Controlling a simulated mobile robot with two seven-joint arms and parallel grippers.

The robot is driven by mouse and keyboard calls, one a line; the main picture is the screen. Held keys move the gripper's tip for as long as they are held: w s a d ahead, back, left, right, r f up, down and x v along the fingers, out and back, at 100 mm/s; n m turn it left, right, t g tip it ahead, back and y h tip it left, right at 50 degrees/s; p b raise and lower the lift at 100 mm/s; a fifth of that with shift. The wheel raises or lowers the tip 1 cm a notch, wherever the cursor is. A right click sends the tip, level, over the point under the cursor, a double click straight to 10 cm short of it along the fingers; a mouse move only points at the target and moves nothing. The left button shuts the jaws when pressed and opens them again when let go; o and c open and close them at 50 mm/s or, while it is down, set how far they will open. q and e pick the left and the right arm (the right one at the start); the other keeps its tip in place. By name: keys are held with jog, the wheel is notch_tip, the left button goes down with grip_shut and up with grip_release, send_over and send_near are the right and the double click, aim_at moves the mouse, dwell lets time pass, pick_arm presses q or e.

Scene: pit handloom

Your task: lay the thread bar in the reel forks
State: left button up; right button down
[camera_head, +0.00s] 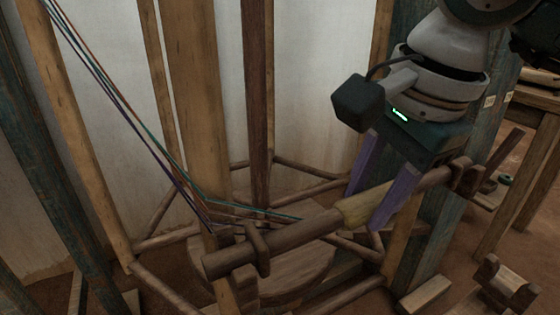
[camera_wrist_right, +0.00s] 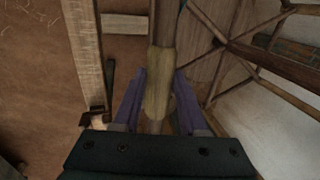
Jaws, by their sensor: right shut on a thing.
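The thread bar (camera_head: 312,229) is a dark round wooden bar with a pale middle sleeve, slanting from lower left to upper right. My right gripper (camera_head: 372,208) has its purple fingers shut on the pale sleeve. In the right wrist view the sleeve (camera_wrist_right: 158,85) sits between the fingers (camera_wrist_right: 158,100). A dark wooden piece (camera_head: 259,250) crosses the bar near its left end, and another (camera_head: 465,176) near its right end. I cannot tell whether these are collars on the bar or reel forks, nor whether the bar rests on anything. My left gripper is out of view.
Coloured threads (camera_head: 135,125) run from the upper left down toward the bar's left part. A round wooden disc (camera_head: 300,272) lies below the bar among thin poles. Tall posts (camera_head: 195,100) stand behind. A notched wooden block (camera_head: 508,284) is at the lower right on brown floor.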

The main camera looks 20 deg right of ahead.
jog(key=shift+c, duration=1.8)
grip_release()
jog(key=shift+r, duration=0.1)
